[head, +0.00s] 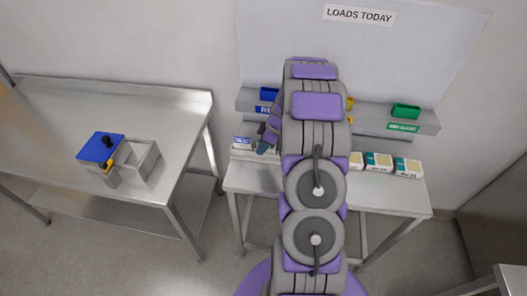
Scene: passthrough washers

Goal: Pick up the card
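Several small white cards or boxes with printed faces stand in a row along the steel table below the sign board. One with a blue mark (242,143) is at the left end. Others, a partly hidden one (356,160), one with a teal patch (379,162) and another with a teal patch (408,167), are to the right of my arm. I cannot tell which one is the task's card. My gripper (264,147) is low over the table, just right of the blue-marked one. My arm hides the middle of the row, and the fingertips are too small to read.
A grey shelf (376,116) behind the row carries a blue bin (269,94) and a green bin (406,110), with yellow partly hidden between. A board reads "LOADS TODAY" (359,14). The left steel table (50,125) holds a grey box (143,158) and a blue lid (101,147).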

